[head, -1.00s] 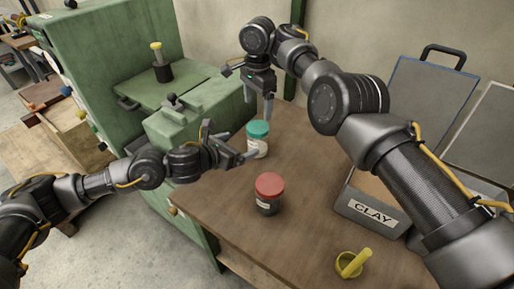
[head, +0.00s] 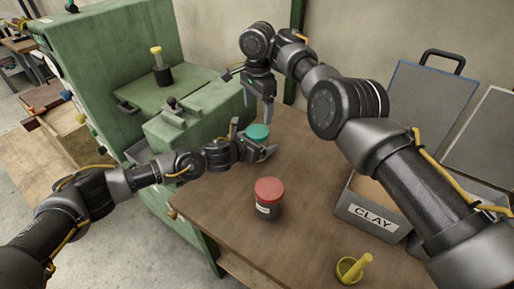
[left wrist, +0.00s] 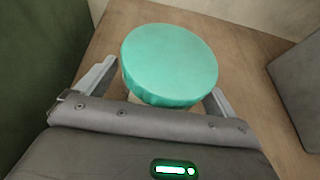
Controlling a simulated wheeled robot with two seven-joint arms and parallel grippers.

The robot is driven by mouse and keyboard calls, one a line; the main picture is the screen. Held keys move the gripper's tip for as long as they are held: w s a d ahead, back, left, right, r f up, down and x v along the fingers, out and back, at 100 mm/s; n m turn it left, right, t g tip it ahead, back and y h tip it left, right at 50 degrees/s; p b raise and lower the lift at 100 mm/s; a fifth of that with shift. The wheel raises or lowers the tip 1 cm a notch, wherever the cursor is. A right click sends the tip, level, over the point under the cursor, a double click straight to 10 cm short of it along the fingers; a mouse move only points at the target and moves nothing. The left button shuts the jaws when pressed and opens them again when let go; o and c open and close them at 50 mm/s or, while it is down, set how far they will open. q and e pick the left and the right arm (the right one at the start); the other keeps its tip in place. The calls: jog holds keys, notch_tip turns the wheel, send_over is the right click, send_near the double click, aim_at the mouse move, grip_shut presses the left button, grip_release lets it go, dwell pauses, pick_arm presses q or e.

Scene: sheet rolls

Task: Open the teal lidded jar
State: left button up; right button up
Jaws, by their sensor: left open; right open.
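The teal lidded jar (head: 257,132) stands on the wooden table beside the green machine, its lid on. Its body is mostly hidden in the head view by my left gripper. In the left wrist view the teal lid (left wrist: 169,64) fills the middle, with the pale body just showing under it. My left gripper (head: 256,140) is open, with one finger on each side of the jar body, below the lid; I cannot tell whether they touch it. My right gripper (head: 258,100) is open, empty and pointing down, above and behind the jar.
A dark jar with a red lid (head: 269,190) stands nearer on the table (head: 220,195). A grey box marked CLAY (head: 367,217) is at the right, and a yellow mortar with pestle (head: 350,268) is at the front. The green machine (head: 195,125) stands close at the left.

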aim_at(258, 131)
pick_arm(q)
jog(key=c, duration=1.7)
pick_arm(e)
jog(key=shift+f, duration=0.1)
pick_arm(q)
jog(key=shift+c, duration=1.4)
pick_arm(e)
jog(key=f, duration=0.1)
jog(key=a+f, duration=0.1)
jog(key=shift+s+f, duration=0.35)
jog(key=shift+w+a+f+m, duration=0.15)
jog(key=shift+w+a+m, duration=0.05)
jog(key=shift+m, duration=0.1)
jog(key=shift+w, duration=0.15)
jog(key=r, duration=0.1)
jog(key=d+r, duration=0.1)
jog(key=r, duration=0.1)
jog(key=shift+w+d+r, duration=0.1)
jog(key=shift+w, duration=0.05)
jog(key=shift+d, duration=0.1)
jog(key=shift+f, duration=4)
